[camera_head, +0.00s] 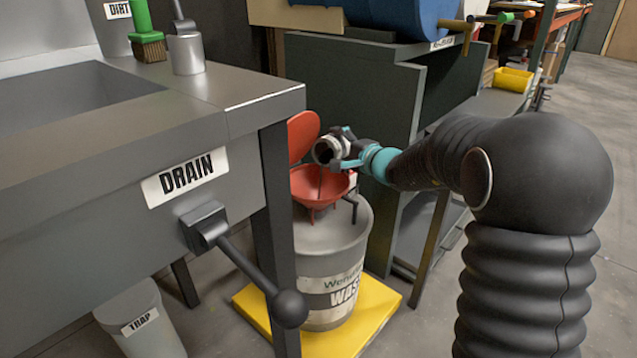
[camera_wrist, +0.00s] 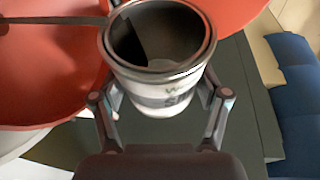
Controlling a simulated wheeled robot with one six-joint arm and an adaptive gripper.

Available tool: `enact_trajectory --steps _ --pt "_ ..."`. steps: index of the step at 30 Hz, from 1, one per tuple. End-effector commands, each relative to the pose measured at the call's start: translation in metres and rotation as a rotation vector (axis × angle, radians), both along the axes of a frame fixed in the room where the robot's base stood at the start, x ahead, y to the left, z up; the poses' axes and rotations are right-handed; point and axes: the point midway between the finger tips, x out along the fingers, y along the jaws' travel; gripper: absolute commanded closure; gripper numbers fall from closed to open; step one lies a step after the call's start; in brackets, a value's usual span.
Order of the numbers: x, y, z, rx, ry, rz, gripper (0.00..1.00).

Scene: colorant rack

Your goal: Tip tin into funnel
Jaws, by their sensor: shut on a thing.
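The tin (camera_head: 325,152) is a small open metal can with a pale label. My gripper (camera_head: 345,150) is shut around its sides. In the head view the tin is tilted, its mouth toward the left, just above the red funnel (camera_head: 321,187). In the wrist view the tin (camera_wrist: 165,85) sits between the two fingers of my gripper (camera_wrist: 160,105), and its mouth shows a dark inside with a paler patch at the bottom. The funnel (camera_wrist: 45,75) lies beyond it at the left. The funnel sits on top of a grey waste drum (camera_head: 330,255), its red lid (camera_head: 303,135) raised.
The drum stands on a yellow base (camera_head: 365,330). A grey sink bench marked DRAIN (camera_head: 187,178), with a lever (camera_head: 250,268), is close at the left. A dark cabinet (camera_head: 345,90) stands behind. A trap bin (camera_head: 142,325) is under the bench.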

Motion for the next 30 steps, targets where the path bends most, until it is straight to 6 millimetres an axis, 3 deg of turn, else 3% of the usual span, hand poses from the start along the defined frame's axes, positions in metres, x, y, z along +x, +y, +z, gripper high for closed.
enact_trajectory --steps 30 --pt "-0.0021 0.0014 0.0050 -0.042 -0.072 0.001 0.71"
